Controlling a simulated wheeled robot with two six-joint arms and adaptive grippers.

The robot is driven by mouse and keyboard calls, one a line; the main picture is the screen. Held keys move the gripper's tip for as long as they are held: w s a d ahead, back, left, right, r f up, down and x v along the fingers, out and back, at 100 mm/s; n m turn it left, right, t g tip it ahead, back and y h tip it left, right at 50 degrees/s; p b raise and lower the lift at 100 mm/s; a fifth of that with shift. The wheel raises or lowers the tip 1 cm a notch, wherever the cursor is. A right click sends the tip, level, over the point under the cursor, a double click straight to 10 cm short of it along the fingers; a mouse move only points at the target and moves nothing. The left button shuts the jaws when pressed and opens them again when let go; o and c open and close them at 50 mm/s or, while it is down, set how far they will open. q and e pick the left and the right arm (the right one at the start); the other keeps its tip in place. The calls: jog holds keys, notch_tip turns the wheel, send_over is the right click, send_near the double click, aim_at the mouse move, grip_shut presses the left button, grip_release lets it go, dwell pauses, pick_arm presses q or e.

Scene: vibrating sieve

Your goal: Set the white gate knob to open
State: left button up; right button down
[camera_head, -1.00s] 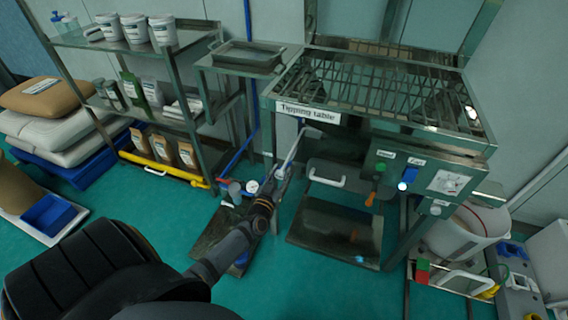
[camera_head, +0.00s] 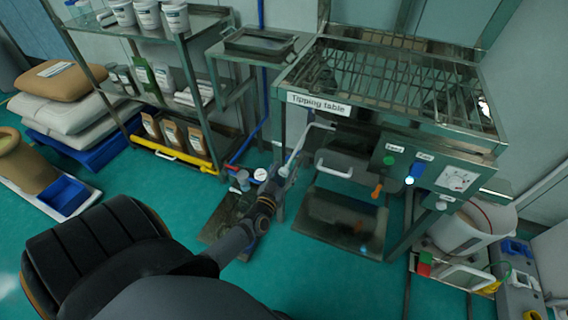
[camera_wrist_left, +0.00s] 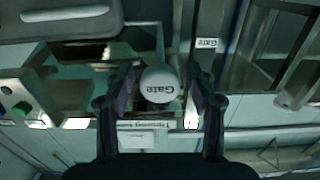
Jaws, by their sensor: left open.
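The white gate knob (camera_wrist_left: 159,84) is a round white disc marked "Gate", upside down in the left wrist view, on a thin grey stem. My left gripper (camera_head: 283,172) is open at the front left of the tipping table (camera_head: 400,90), below its sign. In the left wrist view its two dark fingers stand on either side of the knob, with a visible gap each side. How deep the knob lies between them I cannot tell. In the head view I cannot make out the knob near the gripper. My right gripper is not in view.
A control panel (camera_head: 425,172) with a green button, blue switch and dial is right of the gripper. A pressure gauge (camera_head: 260,174) is close to its left. A white handle (camera_head: 333,171) is just to its right.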

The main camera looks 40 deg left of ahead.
pick_arm(q)
jog(key=v, duration=1.2)
jog(key=s+d+f+m+g+h, duration=0.1)
jog(key=s+f+g, duration=0.35)
jog(key=f, duration=0.65)
jog(key=s+d+f+m+g+h, duration=0.1)
jog(key=s+f+g, duration=0.3)
jog(key=f, duration=0.6)
jog(key=s+d+f+m+g+h, duration=0.1)
jog(key=s+d+f+g, duration=0.1)
jog(key=s+f, duration=0.65)
jog(key=s+f+g, duration=0.6)
jog(key=s+f, duration=0.4)
jog(key=s, duration=0.3)
notch_tip(320, 180, up, 13)
jog(key=p, duration=1.4)
jog(key=shift+s+d+r, duration=0.2)
jog(key=shift+s+d, duration=0.1)
jog(key=shift+s, duration=0.05)
